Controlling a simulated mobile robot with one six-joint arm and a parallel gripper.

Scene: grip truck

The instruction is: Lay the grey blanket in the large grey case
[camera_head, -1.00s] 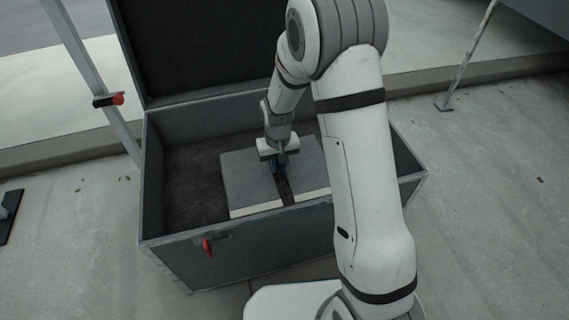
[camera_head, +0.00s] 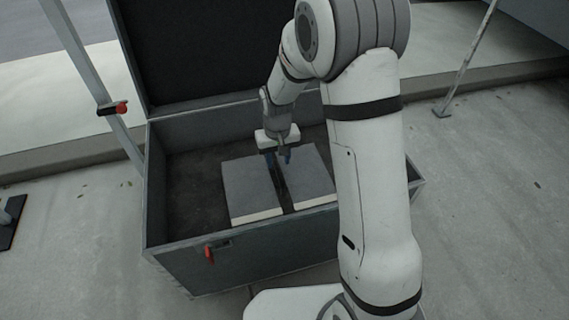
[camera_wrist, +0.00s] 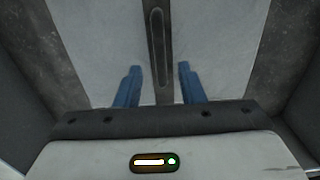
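The large grey case (camera_head: 240,264) stands open on the floor with its lid up at the back. The grey blanket (camera_head: 248,188) lies flat inside it, folded, with pale edges at the front and a dark strap along its middle. In the wrist view the blanket (camera_wrist: 100,45) fills the middle, with the strap (camera_wrist: 159,45) running between my fingers. My gripper (camera_head: 278,158) is above the blanket's back part, inside the case. Its two blue fingers (camera_wrist: 157,85) are spread apart with nothing between them touching either one.
A red latch (camera_head: 209,254) is on the case's front wall. Bare case floor (camera_head: 190,185) shows left of the blanket. A metal post (camera_head: 85,60) with a red knob stands at the left, and a thin pole (camera_head: 466,60) at the right. The concrete floor at the right is clear.

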